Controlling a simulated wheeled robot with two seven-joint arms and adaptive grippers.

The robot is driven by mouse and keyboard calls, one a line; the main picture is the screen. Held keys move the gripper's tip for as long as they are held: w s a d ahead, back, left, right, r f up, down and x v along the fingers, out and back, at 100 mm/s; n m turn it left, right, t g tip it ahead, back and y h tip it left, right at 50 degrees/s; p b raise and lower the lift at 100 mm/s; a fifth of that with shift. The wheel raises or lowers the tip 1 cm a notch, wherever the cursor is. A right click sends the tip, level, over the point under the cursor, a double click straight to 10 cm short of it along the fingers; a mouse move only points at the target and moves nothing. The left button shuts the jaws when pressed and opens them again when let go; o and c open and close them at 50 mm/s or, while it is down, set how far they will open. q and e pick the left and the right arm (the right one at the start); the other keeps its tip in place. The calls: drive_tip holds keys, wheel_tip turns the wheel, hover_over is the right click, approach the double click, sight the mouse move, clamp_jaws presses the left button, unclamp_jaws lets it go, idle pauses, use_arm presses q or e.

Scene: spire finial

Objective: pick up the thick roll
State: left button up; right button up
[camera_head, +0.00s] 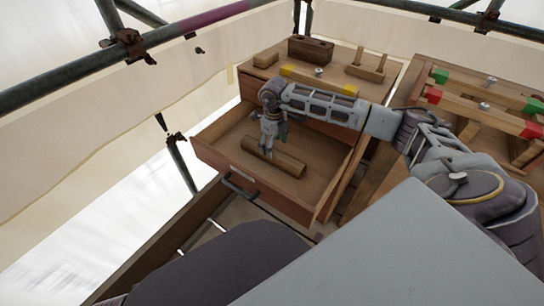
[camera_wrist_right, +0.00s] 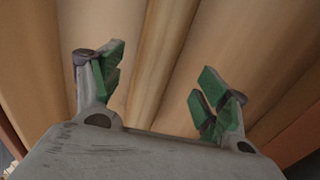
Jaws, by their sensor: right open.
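A thick brown roll (camera_head: 288,164) lies on the floor of an open wooden drawer (camera_head: 222,153). My right gripper (camera_head: 271,148) reaches down into the drawer from above and hides part of the roll. In the right wrist view my right gripper (camera_wrist_right: 162,88) is open, with its green pads well apart. A long brown rounded band, which looks like the roll (camera_wrist_right: 160,60), runs between the pads. I cannot tell whether the pads touch it. My left gripper is not in view.
The drawer has a dark handle (camera_head: 240,187) on its front. The wooden top behind holds a dark block (camera_head: 311,48), a yellow-marked bar (camera_head: 318,80) and a pronged wooden piece (camera_head: 367,66). A second bench with red and green-ended bars (camera_head: 485,105) stands right.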

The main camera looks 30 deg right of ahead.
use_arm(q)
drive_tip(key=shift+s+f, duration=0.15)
use_arm(e)
drive_tip(key=shift+f, duration=0.1)
drive_tip(key=shift+a+f+b, duration=0.15)
drive_tip(key=shift+f+b, duration=0.15)
drive_tip(key=shift+f, duration=0.3)
drive_tip(key=f, duration=0.1)
drive_tip(key=f+b, duration=0.1)
drive_tip(key=shift+a+f, duration=0.2)
drive_tip(key=shift+f, duration=0.65)
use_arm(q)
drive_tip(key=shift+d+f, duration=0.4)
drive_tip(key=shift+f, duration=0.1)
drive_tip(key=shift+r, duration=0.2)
use_arm(e)
drive_tip(key=shift+w, duration=0.1)
drive_tip(key=c, duration=1.3)
